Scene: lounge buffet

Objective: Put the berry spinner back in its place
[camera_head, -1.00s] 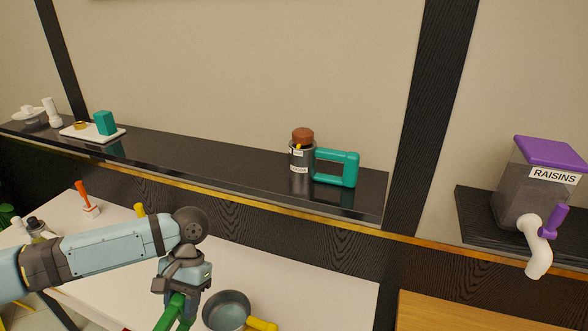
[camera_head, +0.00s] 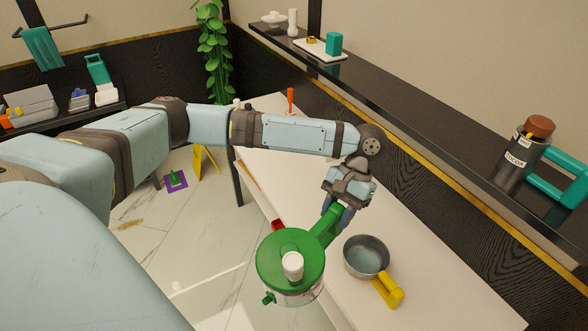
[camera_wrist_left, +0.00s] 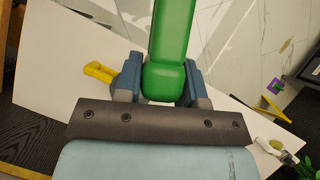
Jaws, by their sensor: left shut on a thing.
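The berry spinner, as I take it, is a round container with a green lid (camera_head: 290,250), a white knob on top, a clear lower body and a long green handle. My left gripper (camera_head: 338,212) is shut on the end of that handle. It holds the container roughly upright at the front edge of the white table (camera_head: 440,265); I cannot tell whether it touches the table. In the left wrist view the green handle (camera_wrist_left: 172,40) runs up from between the blue fingers. My right gripper is not in view.
A grey pan (camera_head: 366,256) with a yellow handle stands close right of the container. A dark wall shelf (camera_head: 420,120) holds a labelled jar (camera_head: 520,160) and a teal frame. An orange-handled tool (camera_head: 291,100) stands at the table's far end. A purple mat (camera_head: 176,183) lies on the floor.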

